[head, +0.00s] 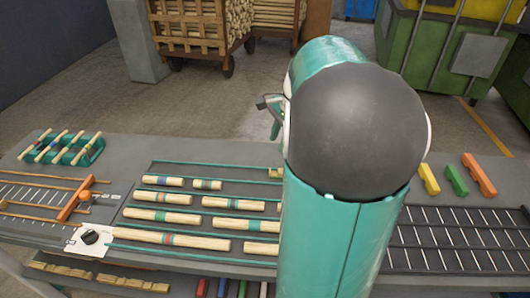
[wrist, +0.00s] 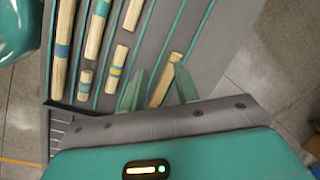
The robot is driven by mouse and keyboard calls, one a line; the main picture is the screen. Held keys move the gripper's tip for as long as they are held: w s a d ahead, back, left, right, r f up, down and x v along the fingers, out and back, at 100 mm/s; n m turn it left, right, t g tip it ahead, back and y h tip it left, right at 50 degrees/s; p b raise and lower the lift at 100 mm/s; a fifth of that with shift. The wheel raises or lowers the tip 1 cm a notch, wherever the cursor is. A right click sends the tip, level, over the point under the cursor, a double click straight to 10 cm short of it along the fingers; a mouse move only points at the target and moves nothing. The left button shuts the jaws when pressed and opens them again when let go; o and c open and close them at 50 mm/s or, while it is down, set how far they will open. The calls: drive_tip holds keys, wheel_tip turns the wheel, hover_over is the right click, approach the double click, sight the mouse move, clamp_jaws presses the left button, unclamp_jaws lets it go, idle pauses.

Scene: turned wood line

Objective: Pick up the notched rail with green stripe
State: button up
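My gripper (wrist: 160,70) is open in the wrist view, its two green fingers apart. A pale wooden piece (wrist: 165,82) lies in a lane of the grey rack (wrist: 222,25), seen between the fingers, with no visible contact. Its far end looks stepped or notched; I see no stripe on its visible part. In the head view a rail with a green stripe (head: 160,216) lies in the rack, but I cannot tell if it is notched. My arm hides the right part of the rack there, and most of my gripper.
Several other striped rails lie in the lanes, such as a long one (head: 170,239) at the front. A green holder (head: 62,149) with sticks stands at the left. Yellow, green and orange blocks (head: 457,180) sit at the right, behind an empty slotted rack (head: 450,240).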

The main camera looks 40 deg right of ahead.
drive_tip(key=s+d+f+m+y, duration=0.1)
drive_tip(key=s+d+f+m, duration=0.25)
drive_tip(key=d, duration=0.35)
drive_tip(key=s+d+f+m, duration=0.2)
drive_tip(key=d+f+m, duration=0.15)
drive_tip(key=d, duration=0.45)
drive_tip(key=shift+m+t, duration=0.3)
drive_tip(key=shift+t, duration=0.1)
drive_tip(key=x, duration=0.7)
drive_tip(key=shift+a+f, duration=0.2)
drive_tip(key=shift+a, duration=0.25)
drive_tip(key=x, duration=0.5)
drive_tip(key=shift+w+a+f, duration=0.1)
drive_tip(key=shift+f, duration=0.2)
clamp_jaws()
